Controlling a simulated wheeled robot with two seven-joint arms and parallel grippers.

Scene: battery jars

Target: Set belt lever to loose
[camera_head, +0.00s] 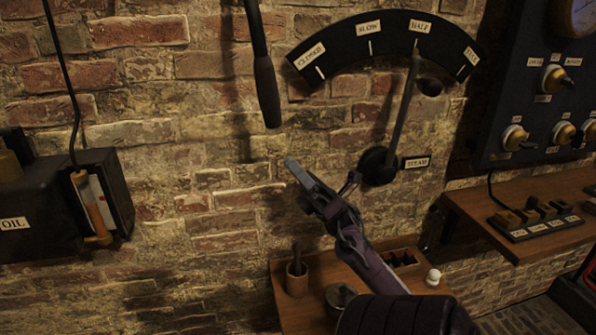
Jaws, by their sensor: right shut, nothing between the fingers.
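A black lever with a thick handle (267,92) hangs down from the top edge in the head view. Its upper end is out of frame, and no label for belt or loose is readable, so I cannot tell for sure that it is the belt lever. My right gripper (291,164) is shut and empty in front of the brick wall. Its tips appear below and slightly right of the handle's lower end, apart from it in the picture. My left gripper is not in view.
The steam lever (401,110) points near HALF on a black arc plate (345,47). A black OIL box (62,215) is at left. A small wooden shelf with a cup (297,279) lies below my right arm. A dark panel (520,90) with knobs and a switch shelf (470,212) stand right.

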